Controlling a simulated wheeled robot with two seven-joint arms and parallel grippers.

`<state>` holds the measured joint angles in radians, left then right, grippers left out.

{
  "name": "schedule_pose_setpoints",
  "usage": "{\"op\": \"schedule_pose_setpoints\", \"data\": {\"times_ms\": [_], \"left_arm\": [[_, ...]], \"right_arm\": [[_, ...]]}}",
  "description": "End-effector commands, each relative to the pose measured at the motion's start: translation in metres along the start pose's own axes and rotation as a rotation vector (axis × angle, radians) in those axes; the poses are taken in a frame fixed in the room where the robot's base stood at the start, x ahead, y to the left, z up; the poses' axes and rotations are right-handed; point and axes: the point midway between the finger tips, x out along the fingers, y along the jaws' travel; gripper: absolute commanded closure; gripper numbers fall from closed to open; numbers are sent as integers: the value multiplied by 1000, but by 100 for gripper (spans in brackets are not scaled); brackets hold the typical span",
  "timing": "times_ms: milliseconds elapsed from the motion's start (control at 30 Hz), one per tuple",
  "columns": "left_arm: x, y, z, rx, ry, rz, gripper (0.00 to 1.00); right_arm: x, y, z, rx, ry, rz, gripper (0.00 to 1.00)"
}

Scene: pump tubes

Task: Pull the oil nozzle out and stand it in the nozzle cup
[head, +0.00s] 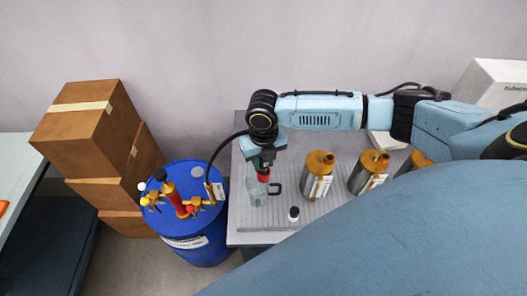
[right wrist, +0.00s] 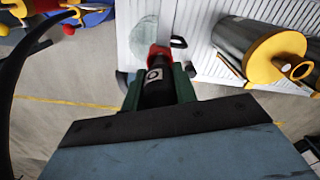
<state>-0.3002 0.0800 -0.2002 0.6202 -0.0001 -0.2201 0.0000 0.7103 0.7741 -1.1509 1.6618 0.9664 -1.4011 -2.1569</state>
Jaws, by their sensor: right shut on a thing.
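My right gripper (head: 264,166) is shut on the oil nozzle (head: 263,177), which has a black body and a red end. In the right wrist view the nozzle (right wrist: 158,60) sits between the green fingers, red end pointing away. A clear cup (head: 254,191) with a black handle stands on the ribbed tray just below the nozzle. A black hose (head: 213,152) arcs from the gripper toward the drum. My left gripper is out of view.
A blue drum (head: 203,232) with a red pump (head: 176,199) stands left of the table. Metal canisters with orange tops (head: 317,178) (head: 366,176) stand right of the cup. A small black-capped bottle (head: 293,215) stands in front. Cardboard boxes (head: 92,137) are stacked at left.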

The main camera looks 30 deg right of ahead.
Motion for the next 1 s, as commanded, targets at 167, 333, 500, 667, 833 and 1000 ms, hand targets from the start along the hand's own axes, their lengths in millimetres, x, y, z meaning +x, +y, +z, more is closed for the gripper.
{"op": "schedule_pose_setpoints", "data": {"times_ms": [167, 333, 500, 667, 833, 1000], "left_arm": [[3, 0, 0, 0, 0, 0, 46], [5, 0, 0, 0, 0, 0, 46], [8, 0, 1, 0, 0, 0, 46], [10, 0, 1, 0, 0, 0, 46], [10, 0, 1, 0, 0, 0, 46], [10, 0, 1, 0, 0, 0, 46]], "right_arm": [[5, 0, 0, 0, 0, 0, 100], [9, 0, 0, 0, 0, 0, 100], [14, 0, 0, 0, 0, 0, 100], [18, 0, 0, 0, 0, 0, 100], [18, 0, 0, 0, 0, 0, 56], [18, 0, 0, 0, 0, -1, 46]]}}
